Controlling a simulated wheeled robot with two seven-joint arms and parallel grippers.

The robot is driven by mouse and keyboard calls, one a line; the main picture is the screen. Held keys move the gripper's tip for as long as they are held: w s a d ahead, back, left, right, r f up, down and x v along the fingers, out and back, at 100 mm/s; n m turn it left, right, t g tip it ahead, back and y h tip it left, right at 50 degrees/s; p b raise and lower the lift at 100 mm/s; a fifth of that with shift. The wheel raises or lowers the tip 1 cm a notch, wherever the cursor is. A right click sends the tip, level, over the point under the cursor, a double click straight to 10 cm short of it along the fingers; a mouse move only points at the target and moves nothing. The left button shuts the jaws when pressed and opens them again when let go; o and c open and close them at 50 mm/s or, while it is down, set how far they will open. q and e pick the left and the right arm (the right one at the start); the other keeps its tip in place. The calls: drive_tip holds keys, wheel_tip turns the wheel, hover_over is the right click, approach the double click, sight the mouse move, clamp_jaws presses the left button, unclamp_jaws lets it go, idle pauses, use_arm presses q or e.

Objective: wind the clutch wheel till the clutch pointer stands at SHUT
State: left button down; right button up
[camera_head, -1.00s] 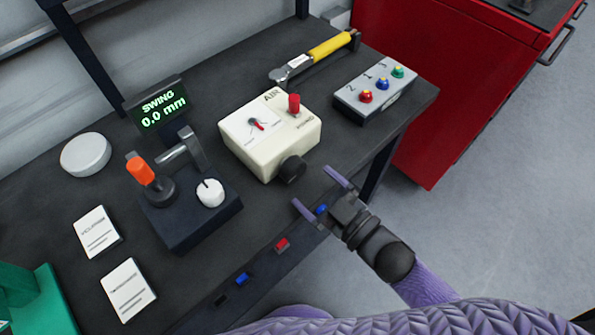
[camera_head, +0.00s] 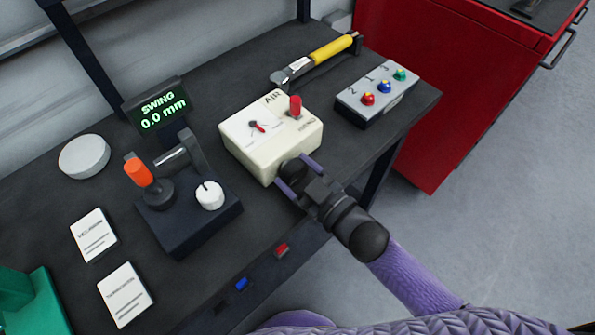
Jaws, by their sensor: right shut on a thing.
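A cream box (camera_head: 250,158) on the dark bench bears a white dial with a red pointer (camera_head: 258,127), which points to the lower right. The dial's small lettering is too small to read. A black round knob (camera_head: 291,168), which looks like the wheel, sticks out of the box's front side and is partly hidden by my gripper. My right gripper (camera_head: 294,174) is shut on this knob, one purple finger on each side. My left gripper is out of view.
A red toggle (camera_head: 295,106) stands on the box top. Left is a dark unit with an orange-topped lever (camera_head: 140,172) and white knob (camera_head: 210,195). A button box (camera_head: 376,97) and yellow-handled tool (camera_head: 315,60) lie behind right. The floor right of the bench is clear.

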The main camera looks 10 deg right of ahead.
drive_tip(key=shift+c, duration=0.4)
drive_tip(key=shift+m, duration=0.3)
drive_tip(key=shift+r+m+p, duration=0.1)
drive_tip(key=shift+m+p, duration=0.65)
drive_tip(key=shift+m, duration=0.25)
drive_tip(key=shift+m+p, duration=0.4)
drive_tip(key=shift+m, duration=1.7)
drive_tip(key=shift+d+p, duration=0.1)
drive_tip(key=shift+p, duration=0.2)
drive_tip(key=o, duration=1.1)
